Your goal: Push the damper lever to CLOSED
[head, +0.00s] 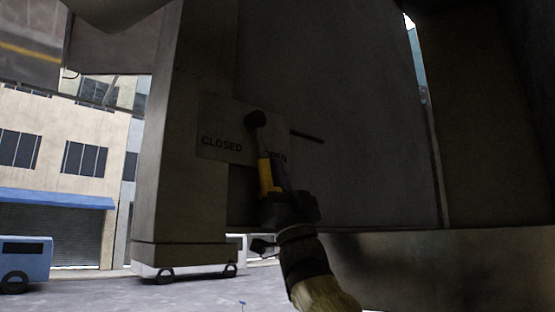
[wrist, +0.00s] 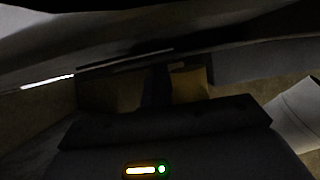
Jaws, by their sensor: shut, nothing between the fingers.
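A plate (head: 215,123) on the oven's side carries the word CLOSED at its left. The damper lever (head: 256,119) appears as a dark round knob in front of the plate, with a dark stem running down to my fingertips. My gripper (head: 270,160) is shut, with one yellow and one dark finger pointing up at the lever's lower part. I cannot tell whether they touch. In the wrist view my gripper (wrist: 172,70) shows its two fingers together; I cannot make out the lever there.
A thin dark rod (head: 307,136) sticks out right of the plate. A stone-like pillar (head: 185,180) stands left of the plate, and a large dark panel (head: 320,90) lies behind and to the right. A street with vehicles and buildings shows at far left.

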